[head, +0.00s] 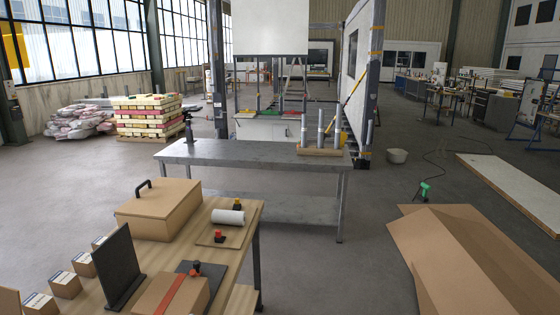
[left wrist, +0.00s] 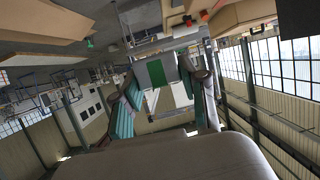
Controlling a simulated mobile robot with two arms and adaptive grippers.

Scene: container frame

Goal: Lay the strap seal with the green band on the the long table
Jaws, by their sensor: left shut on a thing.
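In the left wrist view my left gripper (left wrist: 163,92) is shut on a small grey piece with a green band, which I take to be the strap seal (left wrist: 156,73). It sits between the two fingertips, and the fingers partly cover its ends. Neither the seal nor my grippers show in the head view. A long grey metal table (head: 240,156) stands across the middle of the head view, its top mostly bare. My right gripper is in neither view.
A wooden table (head: 246,212) at the near left bears a cardboard box with a black handle (head: 158,208), a white roll (head: 228,216) and small parts. A holder with grey upright tubes (head: 320,150) stands at the metal table's right end. Cardboard sheets (head: 470,255) lie at the right.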

